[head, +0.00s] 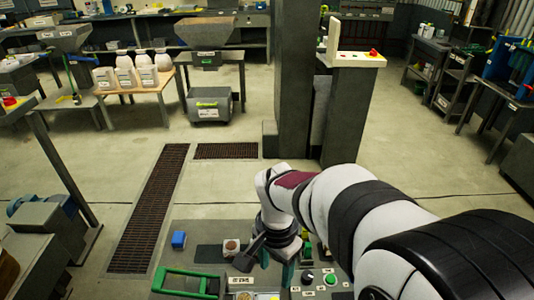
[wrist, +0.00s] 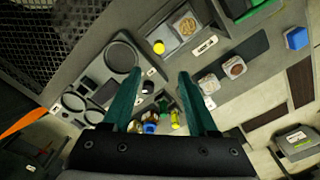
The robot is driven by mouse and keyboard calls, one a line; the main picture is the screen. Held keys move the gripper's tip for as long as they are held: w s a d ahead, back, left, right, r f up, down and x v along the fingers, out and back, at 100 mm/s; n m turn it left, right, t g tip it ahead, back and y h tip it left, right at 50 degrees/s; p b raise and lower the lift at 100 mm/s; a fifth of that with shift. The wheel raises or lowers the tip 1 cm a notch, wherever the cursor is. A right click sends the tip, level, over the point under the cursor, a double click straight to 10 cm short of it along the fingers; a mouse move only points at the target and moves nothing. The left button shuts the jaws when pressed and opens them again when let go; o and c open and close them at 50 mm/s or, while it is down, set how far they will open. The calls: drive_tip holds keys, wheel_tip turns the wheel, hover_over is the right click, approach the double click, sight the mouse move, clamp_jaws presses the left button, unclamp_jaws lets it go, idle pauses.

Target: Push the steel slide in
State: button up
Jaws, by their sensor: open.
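I cannot tell for sure which part is the steel slide. A labelled grey frame (wrist: 168,38) with compartments lies past my fingertips in the wrist view, but I cannot say that it is the slide. My gripper (wrist: 160,82) is open, its two teal fingers apart, with nothing clearly held between them. In the head view my gripper (head: 272,268) is low over the grey bench, partly hidden by my own wrist. Several small coloured parts, green and yellow among them, show between the fingers near the palm.
A blue block (head: 178,240), a dark pad (head: 208,251) and a brown-filled cup (head: 231,246) lie left of my gripper. A green handle (head: 185,272) stands at the front left.

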wheel_tip(320, 180, down, 15)
drive_tip(key=shift+s+r, duration=0.1)
clamp_jaws()
idle(0.4)
idle(1.0)
